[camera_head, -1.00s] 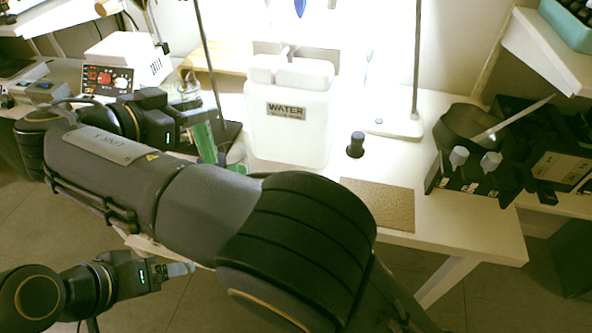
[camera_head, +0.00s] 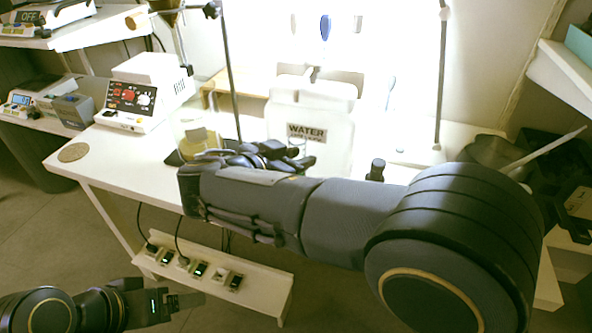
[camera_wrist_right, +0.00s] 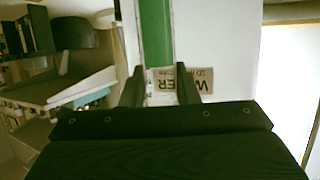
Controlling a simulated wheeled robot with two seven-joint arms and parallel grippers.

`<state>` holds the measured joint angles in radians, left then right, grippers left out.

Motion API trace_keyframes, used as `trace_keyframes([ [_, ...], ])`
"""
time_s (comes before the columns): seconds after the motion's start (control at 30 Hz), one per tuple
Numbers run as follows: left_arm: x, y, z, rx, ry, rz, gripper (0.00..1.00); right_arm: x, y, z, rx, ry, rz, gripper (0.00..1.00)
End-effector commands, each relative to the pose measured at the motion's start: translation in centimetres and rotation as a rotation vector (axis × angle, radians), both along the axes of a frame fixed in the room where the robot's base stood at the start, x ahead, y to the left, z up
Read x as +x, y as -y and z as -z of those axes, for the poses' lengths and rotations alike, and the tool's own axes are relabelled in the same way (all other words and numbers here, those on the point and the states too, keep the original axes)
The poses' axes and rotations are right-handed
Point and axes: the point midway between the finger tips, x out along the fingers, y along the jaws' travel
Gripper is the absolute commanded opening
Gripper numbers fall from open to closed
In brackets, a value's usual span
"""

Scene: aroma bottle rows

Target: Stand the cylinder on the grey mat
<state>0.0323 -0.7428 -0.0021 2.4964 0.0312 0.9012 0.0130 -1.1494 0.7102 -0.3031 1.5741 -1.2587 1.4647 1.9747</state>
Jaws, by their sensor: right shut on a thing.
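My right gripper (camera_wrist_right: 160,72) is shut on the green cylinder (camera_wrist_right: 155,35), which shows between its fingers in the right wrist view. In the head view the right gripper (camera_head: 303,160) is in front of the white water tank (camera_head: 318,108).
A dark-capped bottle (camera_head: 376,170) stands right of the tank, just behind my arm. A white device with a red display (camera_head: 135,98) and a round cork-like disc (camera_head: 73,152) are on the left of the white table (camera_head: 120,165). A stand rod (camera_head: 229,75) rises behind.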

Motion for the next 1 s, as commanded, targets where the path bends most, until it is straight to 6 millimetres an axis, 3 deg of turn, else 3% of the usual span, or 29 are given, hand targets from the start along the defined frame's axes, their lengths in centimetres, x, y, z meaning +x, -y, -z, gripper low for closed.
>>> trace_keyframes([
  [0.17, 0.0, 0.0, 0.6, 0.0, 0.0, 0.0, 0.81, 0.0, -0.1, 2.8, -0.002, 0.0, -0.001, 0.0],
  [0.57, 0.0, 0.0, 1.1, 0.0, 0.0, 0.0, 0.81, 0.0, -0.1, 3.2, 0.001, 0.001, 0.0, 0.0],
  [0.6, 0.0, 0.0, 0.9, 0.0, 0.0, 0.0, 0.81, 0.0, -0.1, 3.1, 0.0, 0.0, 0.0, 0.31],
  [0.73, 0.0, 0.0, 0.9, 0.0, 0.0, 0.0, 0.81, 0.0, -0.1, 3.1, 0.0, 0.0, 0.0, 0.48],
  [1.0, 0.0, 0.0, 0.8, 0.0, 0.0, 0.0, 0.81, 0.0, -0.1, 3.0, 0.0, 0.0, 0.0, 0.49],
])
